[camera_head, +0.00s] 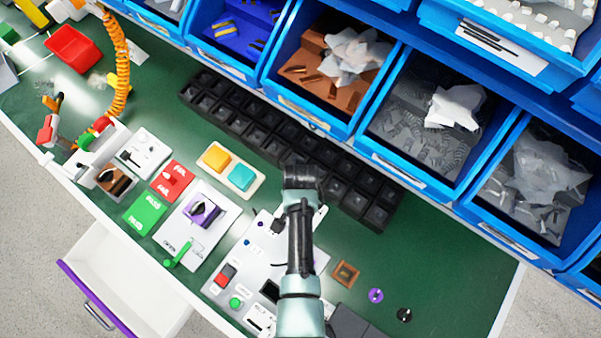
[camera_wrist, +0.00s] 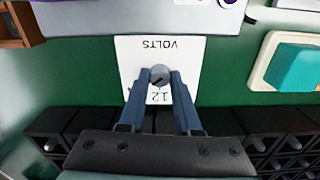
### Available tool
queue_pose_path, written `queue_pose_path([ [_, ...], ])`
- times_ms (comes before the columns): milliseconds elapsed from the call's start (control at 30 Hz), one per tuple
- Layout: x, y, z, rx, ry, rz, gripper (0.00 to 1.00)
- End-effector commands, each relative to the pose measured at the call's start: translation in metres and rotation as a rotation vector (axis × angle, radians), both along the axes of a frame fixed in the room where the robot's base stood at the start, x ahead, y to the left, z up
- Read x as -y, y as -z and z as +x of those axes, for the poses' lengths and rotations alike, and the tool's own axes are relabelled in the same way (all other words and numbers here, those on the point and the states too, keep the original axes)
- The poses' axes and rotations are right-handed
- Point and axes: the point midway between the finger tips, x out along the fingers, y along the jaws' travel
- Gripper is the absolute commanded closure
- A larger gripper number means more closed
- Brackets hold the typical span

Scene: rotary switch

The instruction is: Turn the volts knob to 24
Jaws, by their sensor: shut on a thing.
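The white volts plate (camera_wrist: 130,60) lies on the green table and appears upside down in the wrist view, with "VOLTS" and "12" readable. Its round grey knob (camera_wrist: 160,73) sits in the middle and has a dark slanted mark. My gripper (camera_wrist: 160,80) is shut on the knob, with one blue-grey finger on each side. A 24 mark cannot be made out; the fingers cover part of the plate. In the head view my arm hides the knob and most of the plate.
A row of black compartments (camera_head: 235,112) runs close behind the plate. Blue bins (camera_head: 345,128) rise behind it. A panel with switches (camera_head: 262,262) is in front, and a base with yellow and teal buttons (camera_head: 229,170) stands to the left.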

Motion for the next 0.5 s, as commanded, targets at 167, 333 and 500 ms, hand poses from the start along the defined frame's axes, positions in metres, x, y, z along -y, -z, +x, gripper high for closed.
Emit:
queue_pose_path([
  [167, 0.0005, -0.0006, 0.0012, 0.003, 0.015, -0.001, 1.00],
  [333, 0.0005, -0.0006, 0.0012, 0.003, 0.016, -0.001, 1.00],
  [500, 0.0006, -0.0006, 0.0012, 0.004, 0.016, 0.000, 0.65],
])
